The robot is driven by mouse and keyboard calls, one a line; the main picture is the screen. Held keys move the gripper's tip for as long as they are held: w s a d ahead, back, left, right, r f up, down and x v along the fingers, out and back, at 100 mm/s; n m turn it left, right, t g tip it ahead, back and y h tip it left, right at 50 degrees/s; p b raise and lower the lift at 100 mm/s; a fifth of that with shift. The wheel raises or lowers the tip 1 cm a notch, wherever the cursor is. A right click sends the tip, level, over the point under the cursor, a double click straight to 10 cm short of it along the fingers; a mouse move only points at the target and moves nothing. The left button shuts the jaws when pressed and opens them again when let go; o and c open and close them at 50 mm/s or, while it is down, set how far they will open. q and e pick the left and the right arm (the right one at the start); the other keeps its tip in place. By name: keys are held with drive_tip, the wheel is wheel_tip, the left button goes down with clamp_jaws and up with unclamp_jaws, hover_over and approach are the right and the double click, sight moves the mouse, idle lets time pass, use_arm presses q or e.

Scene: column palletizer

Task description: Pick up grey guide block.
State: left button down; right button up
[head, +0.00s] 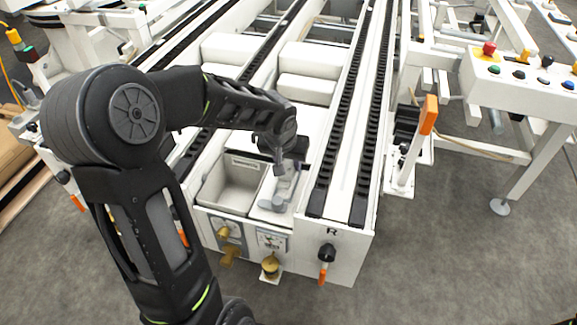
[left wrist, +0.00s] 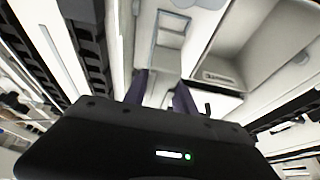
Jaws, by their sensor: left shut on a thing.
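My left gripper (head: 281,168) reaches down over the front end of the conveyor frame, just right of an open grey bin. It is shut on the grey guide block (head: 288,186), a pale grey piece that shows below the fingers over a white ledge. In the left wrist view the two dark fingers (left wrist: 163,92) point away from the camera, with a pale surface between them. The gripper body hides much of the block there, and I cannot tell whether it still touches the ledge. My right gripper is not in view.
The open grey bin (head: 232,186) stands left of the gripper and also shows in the left wrist view (left wrist: 262,38). A black roller track (head: 343,130) runs on its right. Brass-coloured knobs (head: 270,265) stick out in front. A button panel (head: 520,80) stands at the right.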

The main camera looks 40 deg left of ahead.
use_arm(q)
wheel_tip(320, 180, up, 6)
drive_tip(key=shift+r+p, duration=0.1)
drive_tip(key=shift+p, duration=0.7)
